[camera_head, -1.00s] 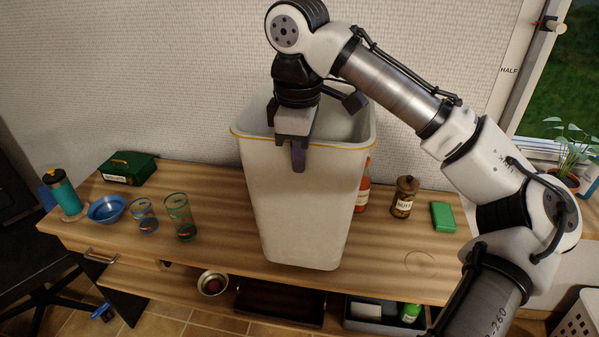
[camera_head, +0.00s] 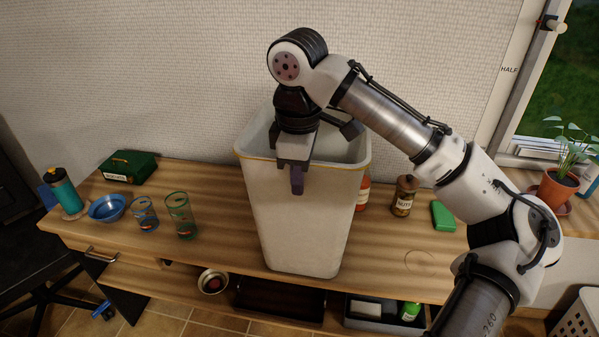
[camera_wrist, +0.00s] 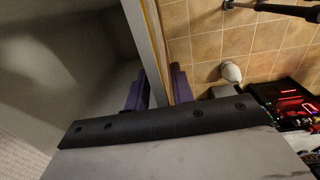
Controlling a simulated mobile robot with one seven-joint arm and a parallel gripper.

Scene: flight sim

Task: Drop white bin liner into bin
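The white bin liner (camera_head: 300,215) is a tall, tapered, open-topped container with a thin yellow line below its rim. It stands upright in the middle of the head view, in front of the wall. My gripper (camera_head: 297,180) points down at its near rim, one finger inside and one outside. In the wrist view the purple fingers of my gripper (camera_wrist: 160,90) lie on both sides of the liner's wall (camera_wrist: 148,45), shut on it. I cannot tell whether its base touches the tabletop. No separate bin is clearly recognisable.
The wooden counter (camera_head: 390,255) holds a blue bowl (camera_head: 106,208), two glasses, a green box (camera_head: 128,167), a bottle, a jar (camera_head: 404,195) and a green block (camera_head: 443,216). A potted plant (camera_head: 557,187) stands right. A white basket (camera_head: 578,320) shows at lower right. Tiled floor (camera_wrist: 235,38) lies below.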

